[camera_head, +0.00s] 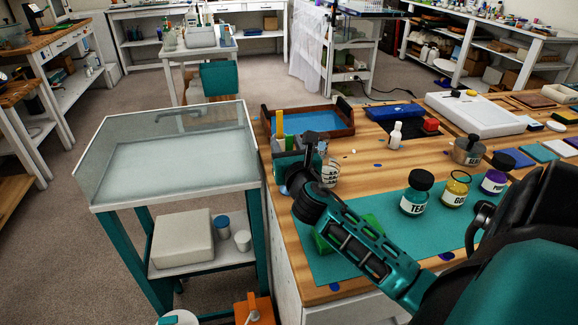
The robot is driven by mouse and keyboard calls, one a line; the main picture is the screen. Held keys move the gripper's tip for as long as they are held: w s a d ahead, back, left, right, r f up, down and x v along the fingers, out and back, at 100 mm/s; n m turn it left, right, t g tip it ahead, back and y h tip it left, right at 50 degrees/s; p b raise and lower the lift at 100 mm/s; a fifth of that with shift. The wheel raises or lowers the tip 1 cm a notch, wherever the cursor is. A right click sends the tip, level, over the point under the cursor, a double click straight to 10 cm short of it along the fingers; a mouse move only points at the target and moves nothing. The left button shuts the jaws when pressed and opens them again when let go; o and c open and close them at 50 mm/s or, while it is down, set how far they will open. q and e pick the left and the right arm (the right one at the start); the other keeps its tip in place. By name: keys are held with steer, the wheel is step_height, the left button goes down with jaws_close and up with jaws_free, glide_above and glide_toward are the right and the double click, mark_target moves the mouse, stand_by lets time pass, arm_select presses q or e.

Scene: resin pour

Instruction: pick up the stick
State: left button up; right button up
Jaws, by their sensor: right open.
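A yellow upright stick (280,122) stands in a grey holder (288,162) at the left edge of the wooden workbench; I cannot tell for sure that it is the task's stick. My right arm reaches in from the right over the bench. Its dark gripper (313,140) is open, just right of the stick and over the holder, and hides part of it. I cannot tell whether it touches anything there. My left gripper is not in view.
A marked cup (331,173) stands close beside the gripper. A blue-lined tray (312,120) lies behind. Jars labelled teal (416,195), gold (456,187) and purple (494,175) stand on or near the teal mat (387,226). A glass-walled cart (180,160) stands left.

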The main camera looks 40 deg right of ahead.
steer(key=shift+c, duration=0.3)
jaws_close()
steer(key=shift+r, duration=0.1)
